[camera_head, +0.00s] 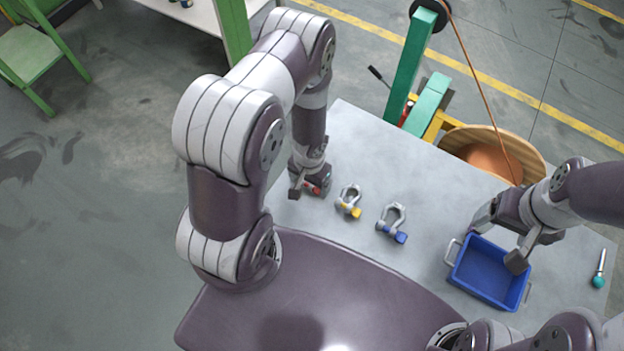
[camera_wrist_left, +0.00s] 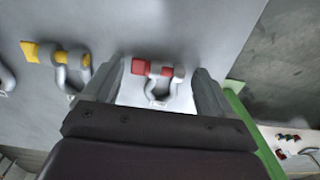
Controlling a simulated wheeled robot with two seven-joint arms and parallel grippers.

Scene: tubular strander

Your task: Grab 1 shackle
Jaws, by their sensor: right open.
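Three grey shackles lie on the grey table. One has a red pin (camera_wrist_left: 158,72), one a yellow pin (camera_head: 349,201), one a blue pin (camera_head: 393,223). In the left wrist view the yellow-pinned shackle (camera_wrist_left: 62,60) lies left of the red-pinned one. My left gripper (camera_head: 309,187) is low over the table at the red-pinned shackle, mostly covering it in the head view. In the left wrist view, its fingers (camera_wrist_left: 158,88) are open on either side of that shackle, with small gaps. My right gripper (camera_head: 499,239) is open above the blue bin.
The blue bin (camera_head: 450,252) with grey handles looks empty. A teal-ended tool (camera_head: 599,270) lies at the table's right. A wooden spool (camera_head: 535,160) and green post (camera_head: 408,70) stand beyond the table's far edge. A green chair (camera_head: 30,52) is at upper left.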

